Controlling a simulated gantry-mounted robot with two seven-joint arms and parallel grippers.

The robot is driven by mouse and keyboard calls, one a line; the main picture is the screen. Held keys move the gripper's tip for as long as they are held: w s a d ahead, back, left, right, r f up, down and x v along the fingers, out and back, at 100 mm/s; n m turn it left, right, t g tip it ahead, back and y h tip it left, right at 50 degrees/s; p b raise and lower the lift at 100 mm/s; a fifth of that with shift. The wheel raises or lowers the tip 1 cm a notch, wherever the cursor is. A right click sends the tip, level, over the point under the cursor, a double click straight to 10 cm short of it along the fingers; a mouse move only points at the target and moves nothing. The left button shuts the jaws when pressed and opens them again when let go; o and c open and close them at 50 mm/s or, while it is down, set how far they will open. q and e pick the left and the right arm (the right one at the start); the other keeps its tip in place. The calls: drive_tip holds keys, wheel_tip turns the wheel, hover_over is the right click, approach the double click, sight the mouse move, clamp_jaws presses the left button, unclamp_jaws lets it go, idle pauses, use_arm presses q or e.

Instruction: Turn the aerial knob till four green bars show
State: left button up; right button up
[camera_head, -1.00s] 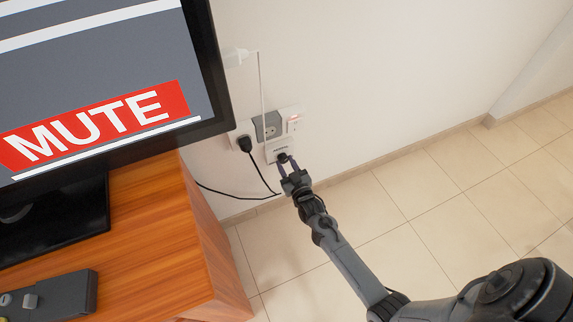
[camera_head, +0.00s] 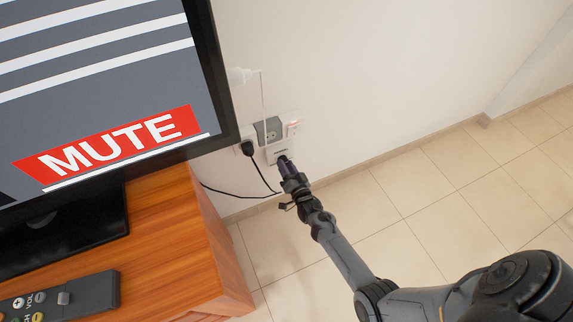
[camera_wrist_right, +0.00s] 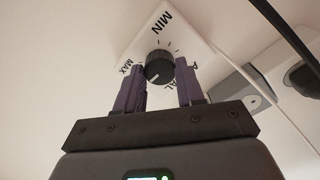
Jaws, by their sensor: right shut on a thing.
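The aerial knob (camera_wrist_right: 159,66) is a black ribbed dial on a white wall plate (camera_wrist_right: 186,35) in the right wrist view. MIN, MAX and part of AERIAL are printed around it. A pale mark shows at the knob's lower edge. My right gripper (camera_wrist_right: 160,79) has a purple finger on each side of the knob and is shut on it. In the head view, my right gripper (camera_head: 284,165) is at the plate (camera_head: 272,154) and hides the knob. The television (camera_head: 100,85) shows a red MUTE banner and pale stripes; no green bars show in its visible part. My left gripper is out of view.
A white cable (camera_head: 263,95) hangs above. A wooden cabinet (camera_head: 190,240) carries a remote (camera_head: 70,298). The tiled floor (camera_head: 420,190) is clear.

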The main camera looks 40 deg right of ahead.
drive_tip(key=shift+r+m+p, duration=0.1)
drive_tip(key=shift+m+p, duration=0.2)
drive_tip(key=shift+m, duration=0.9)
drive_tip(key=o, duration=1)
drive_tip(key=shift+o, duration=0.2)
